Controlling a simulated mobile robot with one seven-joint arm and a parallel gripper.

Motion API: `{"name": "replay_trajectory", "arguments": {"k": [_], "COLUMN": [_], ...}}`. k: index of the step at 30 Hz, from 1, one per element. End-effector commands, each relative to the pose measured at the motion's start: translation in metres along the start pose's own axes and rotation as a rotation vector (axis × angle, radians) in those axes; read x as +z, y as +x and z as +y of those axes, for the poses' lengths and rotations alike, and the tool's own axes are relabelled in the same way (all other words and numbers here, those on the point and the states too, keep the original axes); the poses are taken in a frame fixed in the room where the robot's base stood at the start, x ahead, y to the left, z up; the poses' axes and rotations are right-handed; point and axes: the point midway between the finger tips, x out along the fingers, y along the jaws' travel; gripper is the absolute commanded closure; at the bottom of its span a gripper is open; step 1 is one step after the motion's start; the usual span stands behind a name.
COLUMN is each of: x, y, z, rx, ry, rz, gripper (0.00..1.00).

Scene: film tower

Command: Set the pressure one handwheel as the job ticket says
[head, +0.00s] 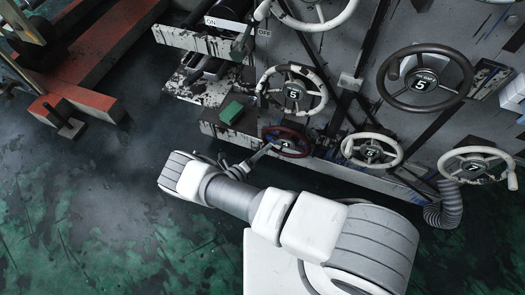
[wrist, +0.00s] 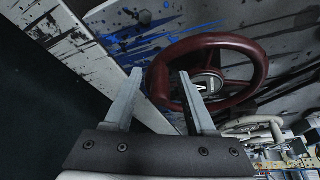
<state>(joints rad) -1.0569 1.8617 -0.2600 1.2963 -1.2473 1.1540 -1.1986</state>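A dark red handwheel (head: 288,145) is low on the grey panel in the head view, with a small numbered hub. My gripper (head: 262,153) is at its left side. In the wrist view the red handwheel (wrist: 258,62) fills the middle right. My gripper (wrist: 160,72) is open there, and the left part of the rim appears between its two fingers. The right finger overlaps the wheel's inside. I cannot tell whether either finger touches the rim. No label naming pressure one is readable, and I cannot make out a job ticket.
Around it are a white handwheel (head: 292,92) marked 5, another white one (head: 371,152), a black one (head: 424,82) marked 5, and a white one (head: 474,167) marked 7. A green block (head: 231,112) sits on a ledge. A ribbed hose (head: 443,211) hangs right. Open floor lies left.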

Motion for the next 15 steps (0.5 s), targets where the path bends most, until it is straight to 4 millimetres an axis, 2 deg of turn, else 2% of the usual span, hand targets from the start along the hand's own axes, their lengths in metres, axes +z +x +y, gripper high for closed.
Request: {"name": "replay_trajectory", "arguments": {"k": [8,11,15], "x": [0.001,0.002,0.002], "y": [-0.003,-0.013,-0.042], "z": [-0.001,-0.001,-0.002], "rx": [-0.001,-0.001,0.001], "ry": [0.000,0.000,0.001], "rz": [-0.001,-0.003,-0.004], "gripper": [0.44,0.44,0.44]}}
